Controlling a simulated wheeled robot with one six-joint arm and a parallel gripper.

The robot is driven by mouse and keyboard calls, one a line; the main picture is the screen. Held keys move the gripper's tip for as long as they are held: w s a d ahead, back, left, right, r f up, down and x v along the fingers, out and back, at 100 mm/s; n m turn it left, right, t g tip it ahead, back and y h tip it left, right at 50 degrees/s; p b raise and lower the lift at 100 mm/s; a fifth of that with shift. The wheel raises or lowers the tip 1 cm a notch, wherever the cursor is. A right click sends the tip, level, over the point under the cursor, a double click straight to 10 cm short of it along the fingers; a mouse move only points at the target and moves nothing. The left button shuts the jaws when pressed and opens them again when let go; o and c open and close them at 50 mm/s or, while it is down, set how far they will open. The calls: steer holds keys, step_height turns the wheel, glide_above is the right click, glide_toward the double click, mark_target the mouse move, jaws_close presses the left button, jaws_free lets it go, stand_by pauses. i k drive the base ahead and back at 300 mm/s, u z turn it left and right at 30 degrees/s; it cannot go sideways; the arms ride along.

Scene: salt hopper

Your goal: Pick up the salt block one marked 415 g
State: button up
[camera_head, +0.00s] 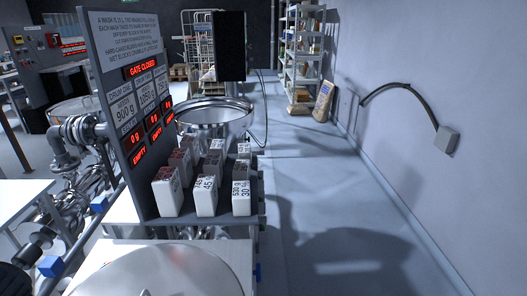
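Several salt blocks stand upright in rows on a grey shelf (238,221) beside the sign panel. The front left block (167,196) is white with a dark reddish top, and its label is too small to read. The front middle block (205,196) has a label that seems to include 45. The front right block (241,198) seems to read 530 g and 30. More blocks (182,160) stand behind, partly hidden. I cannot make out a 415 g mark on any block. My gripper is not in view.
The sign panel (131,110) reads GATE CLOSED, with 0 g and EMPTY displays. A steel bowl (215,113) stands behind the blocks. A large round metal surface (160,275) is in front. Pipes (78,135) run left; clear floor (330,200) lies right.

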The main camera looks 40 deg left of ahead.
mark_target(245, 153)
steer(key=u, duration=0.3)
steer(key=i, duration=2.7)
steer(key=u, duration=1.75)
steer(key=i, duration=0.3)
steer(key=u, duration=1.3)
